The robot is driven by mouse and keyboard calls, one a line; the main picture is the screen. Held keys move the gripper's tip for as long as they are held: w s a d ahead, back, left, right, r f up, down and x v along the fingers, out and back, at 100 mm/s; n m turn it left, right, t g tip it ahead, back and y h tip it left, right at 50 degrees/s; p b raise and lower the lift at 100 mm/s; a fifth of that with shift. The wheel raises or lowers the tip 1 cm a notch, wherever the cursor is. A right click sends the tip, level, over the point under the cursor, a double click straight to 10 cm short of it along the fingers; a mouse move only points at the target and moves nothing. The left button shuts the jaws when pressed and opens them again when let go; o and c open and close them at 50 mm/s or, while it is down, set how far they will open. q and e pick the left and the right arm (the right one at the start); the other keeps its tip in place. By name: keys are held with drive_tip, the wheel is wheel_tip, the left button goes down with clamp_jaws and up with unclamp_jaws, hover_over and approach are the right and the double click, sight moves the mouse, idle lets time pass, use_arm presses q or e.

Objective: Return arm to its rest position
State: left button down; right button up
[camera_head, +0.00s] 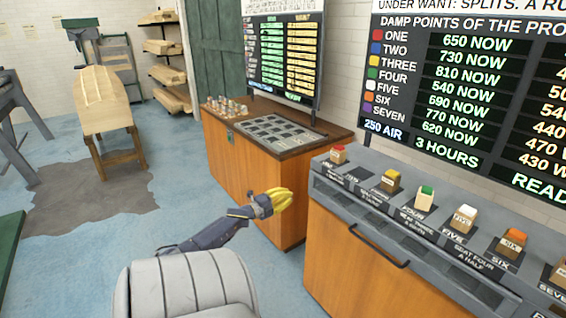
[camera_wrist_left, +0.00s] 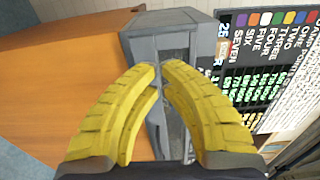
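My left arm (camera_head: 205,238) reaches out from the lower left in the head view. Its gripper (camera_head: 284,198), with yellow ribbed fingers, hangs in the air in front of the wooden cabinets, holding nothing. In the left wrist view the two yellow fingers (camera_wrist_left: 160,72) curve together, their tips almost meeting, with nothing between them. Behind them the grey counter top and the orange cabinet side show on their side. My right gripper is not in view.
At right, a grey-topped counter (camera_head: 386,246) holds several blocks, including a red (camera_head: 338,154), green (camera_head: 425,197) and white one (camera_head: 464,219). A wooden cabinet (camera_head: 240,167) with a dark tray (camera_head: 277,132) stands behind.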

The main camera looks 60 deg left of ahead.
use_arm(q)
drive_tip(key=shift+s+d, duration=0.15)
drive_tip(key=shift+s, duration=0.85)
